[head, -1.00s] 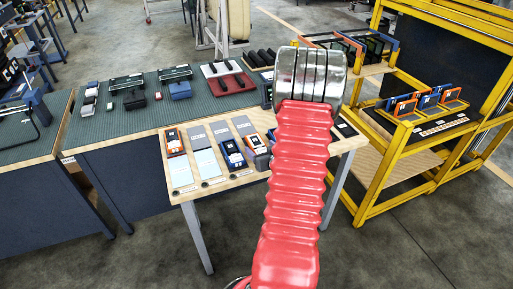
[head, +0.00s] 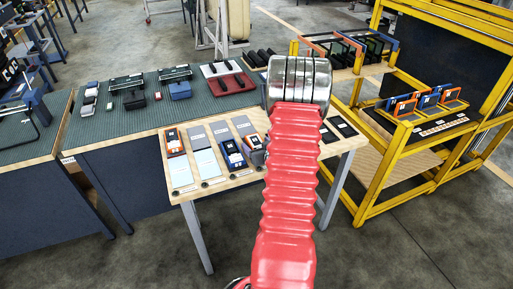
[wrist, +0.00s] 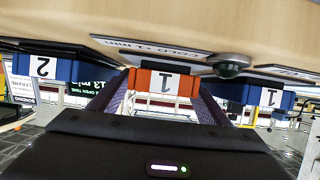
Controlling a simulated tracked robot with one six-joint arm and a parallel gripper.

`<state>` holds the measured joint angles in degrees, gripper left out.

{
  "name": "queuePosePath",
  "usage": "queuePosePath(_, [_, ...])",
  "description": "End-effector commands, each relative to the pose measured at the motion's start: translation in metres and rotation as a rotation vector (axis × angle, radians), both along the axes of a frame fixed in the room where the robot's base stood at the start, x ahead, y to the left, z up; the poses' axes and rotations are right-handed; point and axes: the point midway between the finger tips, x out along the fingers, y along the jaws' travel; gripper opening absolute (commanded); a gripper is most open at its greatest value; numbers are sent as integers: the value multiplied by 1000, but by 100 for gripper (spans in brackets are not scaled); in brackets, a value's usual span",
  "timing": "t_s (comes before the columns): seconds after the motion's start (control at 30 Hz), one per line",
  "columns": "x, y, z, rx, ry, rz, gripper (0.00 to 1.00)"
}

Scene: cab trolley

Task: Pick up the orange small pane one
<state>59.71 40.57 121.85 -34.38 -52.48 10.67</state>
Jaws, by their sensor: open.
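In the wrist view the orange small pane one (wrist: 161,82) shows its end with a white label reading 1. It is in the middle, against the pale wooden surface at the top. My gripper (wrist: 160,92) is open; its two dark purple fingers lie to the left and right of the orange end, and I cannot tell whether they touch it. Blue pieces flank it: one labelled 2 (wrist: 45,68) at left and one labelled 1 (wrist: 263,96) at right. In the head view my arm hides the gripper, and an orange-edged piece (head: 256,143) shows beside the arm.
In the head view a wooden table (head: 262,178) carries a blue piece (head: 232,154), an orange piece (head: 173,143), grey and pale pads. A yellow trolley (head: 362,208) with framed panes stands at right. A green-topped bench (head: 110,128) is at left. Dark dome (wrist: 231,66) sits near the pieces.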

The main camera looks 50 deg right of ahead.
Motion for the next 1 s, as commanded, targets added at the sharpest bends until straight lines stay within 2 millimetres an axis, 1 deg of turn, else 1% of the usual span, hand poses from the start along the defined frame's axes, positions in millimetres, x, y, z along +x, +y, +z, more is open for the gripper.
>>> queuePosePath(0.17, [0,0,0,0,0,0,70])
queuePosePath(0.2, [0,0,0,0,0,0,69])
queuePosePath(0.9, [1,0,0,-1,-1,1,20])
queuePosePath(1.0, [1,0,0,-1,-1,1,20])
